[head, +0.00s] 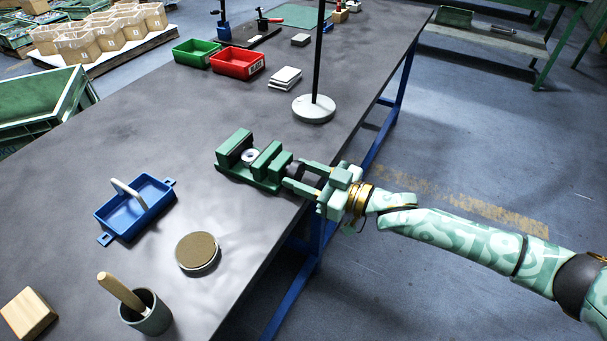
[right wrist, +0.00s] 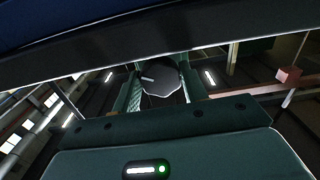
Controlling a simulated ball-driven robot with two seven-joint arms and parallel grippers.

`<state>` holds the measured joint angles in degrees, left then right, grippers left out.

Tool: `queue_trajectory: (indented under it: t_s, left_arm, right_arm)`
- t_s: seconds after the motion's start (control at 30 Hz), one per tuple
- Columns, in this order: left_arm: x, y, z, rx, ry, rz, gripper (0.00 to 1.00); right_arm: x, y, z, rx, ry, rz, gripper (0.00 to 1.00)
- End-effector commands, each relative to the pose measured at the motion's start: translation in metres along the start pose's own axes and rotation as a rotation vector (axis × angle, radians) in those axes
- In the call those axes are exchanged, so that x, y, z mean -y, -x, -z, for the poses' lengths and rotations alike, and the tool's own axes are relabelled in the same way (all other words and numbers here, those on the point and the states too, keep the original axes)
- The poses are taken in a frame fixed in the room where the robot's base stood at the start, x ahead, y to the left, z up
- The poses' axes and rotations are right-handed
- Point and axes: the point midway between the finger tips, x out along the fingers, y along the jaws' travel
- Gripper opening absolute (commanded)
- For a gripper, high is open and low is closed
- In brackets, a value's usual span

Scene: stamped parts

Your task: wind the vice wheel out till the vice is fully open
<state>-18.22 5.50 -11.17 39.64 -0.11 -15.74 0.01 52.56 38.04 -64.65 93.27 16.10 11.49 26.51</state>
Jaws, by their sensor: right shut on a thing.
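The green vice (head: 234,147) stands on the bench near its right edge, with a clear gap between its jaws. A small pale round part (head: 250,156) sits in that gap. The vice wheel is mostly hidden by my right gripper in the head view. In the right wrist view the wheel (right wrist: 161,77) is a dark grey faceted disc with a white mark pointing left. My right gripper (head: 293,173) comes in from the right, level with the vice, its two fingers shut on the wheel from both sides. My left gripper is not in view.
A blue tray with a white handle (head: 157,211), a round brown-topped pad (head: 197,251) and a cup holding a wooden handle (head: 155,318) lie nearer. A round-based post (head: 314,108) stands behind the vice. Red (head: 237,64) and green (head: 190,53) bins are farther back.

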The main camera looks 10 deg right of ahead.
Motion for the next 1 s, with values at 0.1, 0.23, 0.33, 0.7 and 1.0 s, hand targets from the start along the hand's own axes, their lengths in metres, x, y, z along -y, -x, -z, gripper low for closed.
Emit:
queue_trajectory:
  t_s: [0.1, 0.23, 0.33, 0.7, 1.0]
  left_arm:
    - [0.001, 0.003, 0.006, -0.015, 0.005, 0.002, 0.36]
    - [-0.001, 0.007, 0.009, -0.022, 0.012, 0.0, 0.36]
    - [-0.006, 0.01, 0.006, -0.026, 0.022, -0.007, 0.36]
    - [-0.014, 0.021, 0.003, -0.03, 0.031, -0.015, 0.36]
    - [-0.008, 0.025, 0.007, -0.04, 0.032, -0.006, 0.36]
  right_arm:
    - [0.0, 0.0, 0.001, 0.001, 0.038, -0.001, 0.2]
    - [0.001, 0.0, 0.002, 0.0, 0.113, 0.0, 0.2]
    - [0.0, 0.0, 0.002, 0.001, 0.185, -0.001, 0.2]
    - [-0.001, 0.0, 0.001, 0.001, 0.45, -0.001, 0.2]
    - [-0.001, 0.0, 0.0, 0.001, 0.573, 0.0, 0.2]
